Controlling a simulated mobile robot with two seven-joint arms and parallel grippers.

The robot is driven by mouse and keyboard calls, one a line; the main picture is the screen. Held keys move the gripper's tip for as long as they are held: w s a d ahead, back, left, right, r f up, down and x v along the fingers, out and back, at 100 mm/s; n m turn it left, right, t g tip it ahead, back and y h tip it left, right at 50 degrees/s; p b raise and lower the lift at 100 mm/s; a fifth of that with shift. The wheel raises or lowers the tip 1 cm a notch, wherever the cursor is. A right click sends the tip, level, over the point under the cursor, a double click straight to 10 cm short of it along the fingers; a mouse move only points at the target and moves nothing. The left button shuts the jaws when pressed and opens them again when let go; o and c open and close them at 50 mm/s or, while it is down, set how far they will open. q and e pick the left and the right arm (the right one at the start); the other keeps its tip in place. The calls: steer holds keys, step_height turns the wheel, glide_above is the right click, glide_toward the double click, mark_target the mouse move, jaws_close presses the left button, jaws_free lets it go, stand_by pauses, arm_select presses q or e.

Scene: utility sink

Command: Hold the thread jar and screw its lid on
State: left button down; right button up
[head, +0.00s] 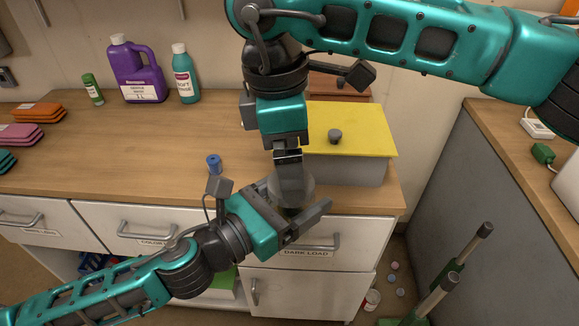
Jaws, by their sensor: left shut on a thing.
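The thread jar (291,211) is just above the counter's front edge, mostly hidden by my grippers; only a dark greenish bit shows. My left gripper (297,202) comes from the lower left and is shut on the jar, with its fingers on either side. My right gripper (290,180) points straight down from above, over the jar. A grey round shape, apparently the lid (306,189), shows at its fingertips on top of the jar. Its fingers are seen edge-on, so I cannot tell whether they grip the lid or how the lid sits.
A grey box with a yellow top (366,130) stands close behind at right. A small blue-capped bottle (214,165) is to the left. A purple jug (137,72), a teal bottle (185,75) and folded cloths (37,112) are farther back. The counter's middle left (120,165) is clear.

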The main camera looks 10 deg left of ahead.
steer(key=shift+r, duration=0.75)
